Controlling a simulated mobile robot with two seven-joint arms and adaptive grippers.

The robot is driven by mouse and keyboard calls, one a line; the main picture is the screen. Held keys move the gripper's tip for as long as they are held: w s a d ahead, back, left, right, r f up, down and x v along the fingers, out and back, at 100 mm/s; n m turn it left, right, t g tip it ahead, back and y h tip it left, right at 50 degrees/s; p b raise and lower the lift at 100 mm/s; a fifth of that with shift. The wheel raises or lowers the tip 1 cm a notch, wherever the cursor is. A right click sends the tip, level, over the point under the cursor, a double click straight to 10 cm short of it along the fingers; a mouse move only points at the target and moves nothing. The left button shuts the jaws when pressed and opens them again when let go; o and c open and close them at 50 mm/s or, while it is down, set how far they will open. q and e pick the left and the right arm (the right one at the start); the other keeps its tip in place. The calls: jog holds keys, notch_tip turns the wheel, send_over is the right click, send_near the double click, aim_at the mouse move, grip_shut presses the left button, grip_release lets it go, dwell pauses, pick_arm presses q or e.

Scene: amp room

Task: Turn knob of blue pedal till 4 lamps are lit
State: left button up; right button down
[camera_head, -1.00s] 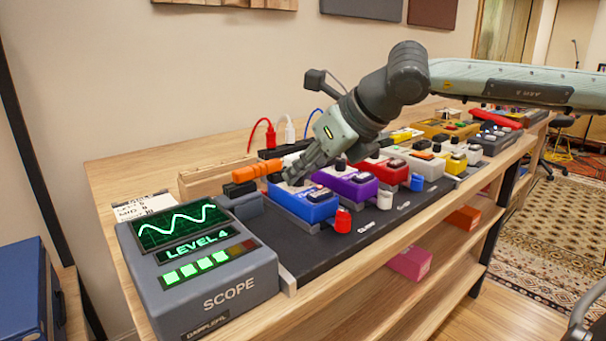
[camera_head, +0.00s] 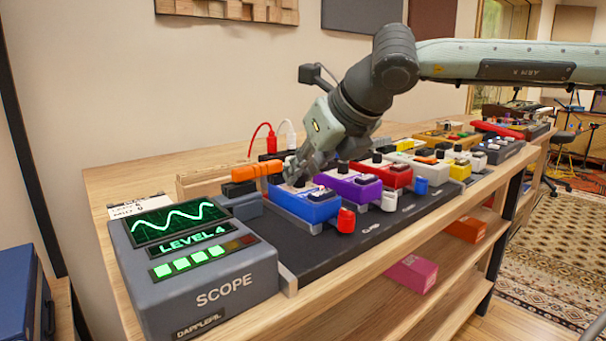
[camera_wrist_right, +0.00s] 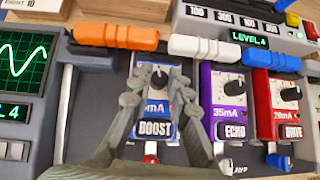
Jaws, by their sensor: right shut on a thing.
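The blue pedal (camera_head: 310,203), labelled BOOST in the wrist view (camera_wrist_right: 157,129), sits on the dark pedal board. My right gripper (camera_head: 295,178) reaches down onto it from above. Its fingers (camera_wrist_right: 160,76) are shut on the pedal's dark knob (camera_wrist_right: 159,77), which they partly hide. The scope (camera_head: 198,265) at the front left reads LEVEL 4. Its row of lamps (camera_head: 200,258) has several lit green, with dark reddish ones at the right end. My left gripper is not in view.
A purple pedal (camera_head: 350,187) and a red pedal (camera_head: 386,175) stand close beside the blue one. An orange plug (camera_head: 257,171) lies just left of my fingers. A red cap (camera_head: 346,220) sits at the blue pedal's front.

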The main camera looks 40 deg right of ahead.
dwell(0.3)
jog(key=c, duration=1.4)
grip_release()
jog(key=shift+s+r, duration=0.1)
jog(key=v, duration=1.1)
jog(key=shift+s+r, duration=0.25)
jog(key=shift+s, duration=0.05)
